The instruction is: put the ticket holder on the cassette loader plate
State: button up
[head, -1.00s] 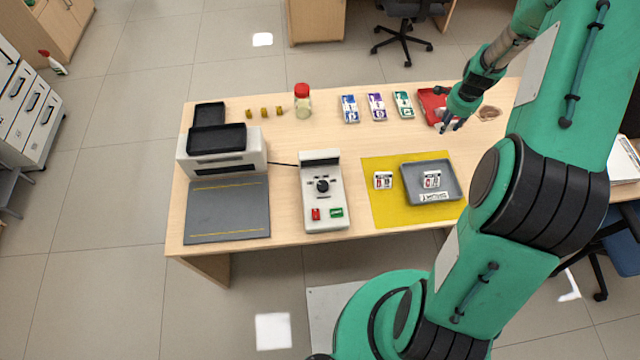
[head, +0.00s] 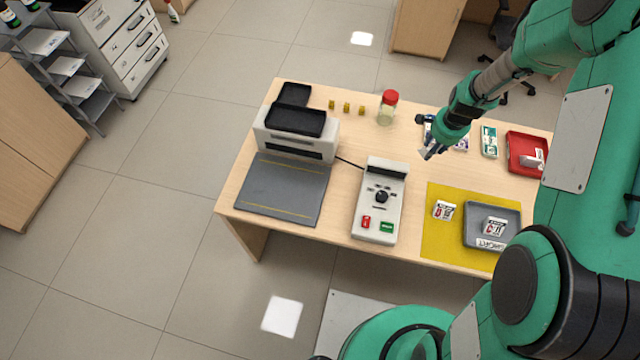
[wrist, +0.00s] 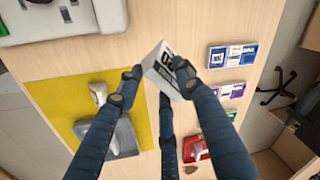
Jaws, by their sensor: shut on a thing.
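The ticket holder (wrist: 160,72), a white block with black print, is between the fingertips of my gripper (wrist: 156,77) in the wrist view. My gripper is shut on it, tilted, above the table. In the head view my gripper (head: 430,151) is above the table between the control box and the coloured packs; the held piece is hard to make out there. The cassette loader plate (head: 281,188) is the flat dark grey plate with yellow lines at the table's left front, before the white machine. It is bare and well left of my gripper.
A control box (head: 379,215) stands between the plate and the yellow mat (head: 437,240). On the mat are a white printed holder (head: 444,210) and a grey tray (head: 477,237) with another. A red tray (head: 520,143), a red-lidded jar (head: 387,110) and the white machine (head: 264,144) stand farther back.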

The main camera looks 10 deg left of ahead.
jog(key=s+a+n, duration=0.1)
jog(key=a, duration=0.3)
jog(key=s+a, duration=0.2)
jog(key=a, duration=0.3)
jog(key=s+a+n, duration=0.1)
jog(key=a, duration=0.3)
jog(key=shift+s+a+n+y+b, duration=0.15)
jog(key=shift+s+n+y+b, duration=0.15)
jog(key=s+a+n, duration=0.3)
jog(key=s+a, duration=0.5)
jog(key=a, duration=0.4)
jog(key=shift+a+f+b, duration=0.15)
jog(key=shift+a+b, duration=0.2)
jog(key=s+a+n, duration=0.1)
jog(key=s+a, duration=0.3)
jog(key=s, duration=0.1)
jog(key=s+a+n, duration=0.2)
jog(key=s+a, duration=0.2)
jog(key=s, duration=0.1)
jog(key=s+a+n+y+b, duration=0.1)
jog(key=s+a, duration=0.3)
jog(key=s, duration=0.1)
jog(key=shift+s+a+f+n+g, duration=0.2)
jog(key=shift+f+n+g, duration=0.1)
jog(key=shift+f+g, duration=0.1)
jog(key=shift+s+f, duration=0.2)
jog(key=shift+f, duration=2.3)
jog(key=shift+w+a, duration=0.1)
